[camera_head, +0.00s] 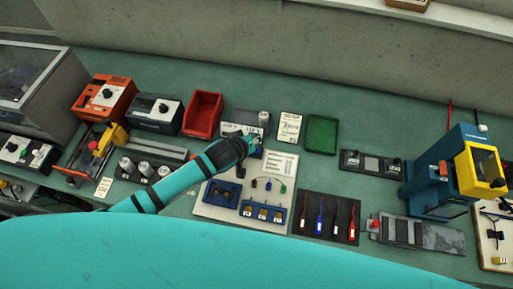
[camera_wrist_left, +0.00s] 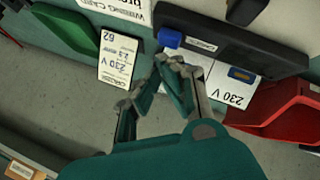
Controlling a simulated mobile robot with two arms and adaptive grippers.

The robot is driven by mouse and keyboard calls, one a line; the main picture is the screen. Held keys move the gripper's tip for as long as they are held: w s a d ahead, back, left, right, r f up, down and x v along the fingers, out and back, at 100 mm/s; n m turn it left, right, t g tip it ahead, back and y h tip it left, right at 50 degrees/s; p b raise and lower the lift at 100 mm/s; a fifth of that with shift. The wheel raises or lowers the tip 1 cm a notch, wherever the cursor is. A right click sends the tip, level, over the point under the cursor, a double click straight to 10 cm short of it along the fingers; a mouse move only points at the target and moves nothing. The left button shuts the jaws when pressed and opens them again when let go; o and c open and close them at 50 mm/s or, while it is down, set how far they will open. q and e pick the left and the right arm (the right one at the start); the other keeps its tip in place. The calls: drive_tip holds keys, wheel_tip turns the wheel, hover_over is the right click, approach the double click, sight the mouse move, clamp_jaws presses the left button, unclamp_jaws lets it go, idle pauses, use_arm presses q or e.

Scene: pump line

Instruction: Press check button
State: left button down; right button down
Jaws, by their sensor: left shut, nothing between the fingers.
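In the left wrist view, a blue button (camera_wrist_left: 169,38) sits at the end of a dark box (camera_wrist_left: 230,40), beside a small white label whose print is too small to read surely. My left gripper (camera_wrist_left: 170,63) is shut and empty, with its fingertips just short of the blue button in the picture; I cannot tell whether they touch it. In the head view, my left gripper (camera_head: 252,142) is over the front of the grey test unit (camera_head: 240,117), between the red bin and the white card. The gripper hides the button there. My right gripper is not in view.
A red bin (camera_head: 203,114) stands left of the unit and a green bin (camera_head: 321,134) to the right, past a white card (camera_head: 290,127). A pale board (camera_head: 217,211) with blue holders lies in front. A blue and yellow machine (camera_head: 437,178) stands at the right.

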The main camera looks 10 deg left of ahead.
use_arm(q)
drive_tip(key=shift+f, duration=0.4)
drive_tip(key=shift+f+b, duration=0.3)
drive_tip(key=shift+f, duration=0.2)
idle(0.5)
drive_tip(key=shift+r+p, duration=0.85)
drive_tip(key=shift+p, duration=0.1)
drive_tip(key=shift+r, duration=0.1)
wheel_tip(320, 180, up, 5)
drive_tip(key=p, duration=0.5)
